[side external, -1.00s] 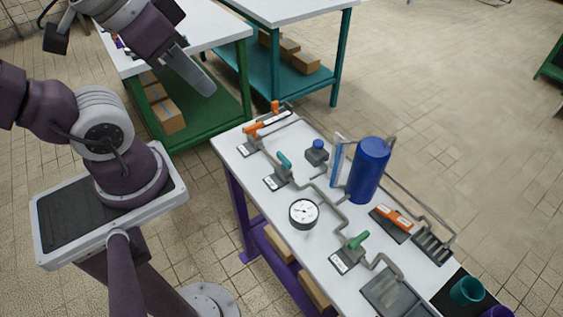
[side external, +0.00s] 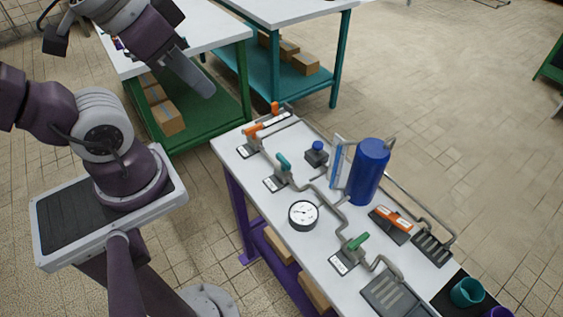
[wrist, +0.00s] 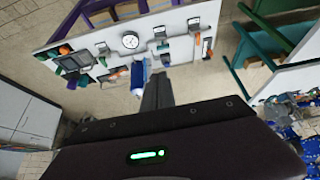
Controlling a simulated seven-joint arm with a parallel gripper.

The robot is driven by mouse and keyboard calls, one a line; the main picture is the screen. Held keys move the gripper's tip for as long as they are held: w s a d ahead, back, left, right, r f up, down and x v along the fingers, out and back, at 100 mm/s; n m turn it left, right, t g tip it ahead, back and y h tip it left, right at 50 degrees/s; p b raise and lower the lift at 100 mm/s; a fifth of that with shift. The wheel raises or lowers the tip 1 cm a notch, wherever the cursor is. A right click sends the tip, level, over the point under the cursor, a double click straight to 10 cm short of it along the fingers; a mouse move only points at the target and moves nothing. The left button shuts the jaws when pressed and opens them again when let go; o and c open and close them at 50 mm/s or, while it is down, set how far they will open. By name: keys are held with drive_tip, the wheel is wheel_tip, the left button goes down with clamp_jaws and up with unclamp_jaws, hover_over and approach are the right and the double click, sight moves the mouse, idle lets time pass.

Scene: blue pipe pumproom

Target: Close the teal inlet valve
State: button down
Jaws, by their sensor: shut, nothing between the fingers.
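The teal inlet valve handle (side external: 284,161) sits on the grey pipework of the white bench, between the orange handle and the round gauge. It slants up to the left in the side view, and looks roughly in line with the pipe beside it. A small labelled plate (side external: 275,184) lies in front of it. My gripper (side external: 207,90) is high up to the left of the bench, well apart from the valve, shut and empty. In the wrist view its fingers (wrist: 157,92) point toward the bench; the teal handle is too small there to make out surely.
An orange handle (side external: 253,131) stands at the bench's far left end. A blue knob (side external: 318,146), blue tank (side external: 369,171), gauge (side external: 303,215) and green handle (side external: 357,242) stand nearby. Teal and purple cups are at the near right corner. Air above the bench's left end is clear.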

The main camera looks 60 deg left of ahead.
idle(0.4)
drive_tip(key=c, duration=2)
unclamp_jaws()
drive_tip(key=o, duration=0.3)
drive_tip(key=shift+w+d+f+n, duration=0.1)
drive_tip(key=shift+w+n, duration=0.2)
drive_tip(key=shift+o, duration=1.1)
drive_tip(key=w+d+f+n+g+h, duration=0.1)
drive_tip(key=w+f+n+g, duration=0.1)
drive_tip(key=w+n, duration=0.2)
drive_tip(key=shift+w+f+n, duration=0.3)
drive_tip(key=shift+w, duration=0.55)
drive_tip(key=n+g, duration=0.3)
drive_tip(key=n, duration=0.9)
hover_over(283, 159)
drive_tip(key=shift+y, duration=0.4)
wheel_tip(283, 159, down, 16)
drive_tip(key=shift+d+f, duration=0.1)
drive_tip(key=shift+n+g, duration=0.3)
drive_tip(key=shift+n, duration=0.1)
wheel_tip(283, 159, down, 7)
drive_tip(key=shift+r, duration=0.1)
drive_tip(key=shift+f, duration=0.5)
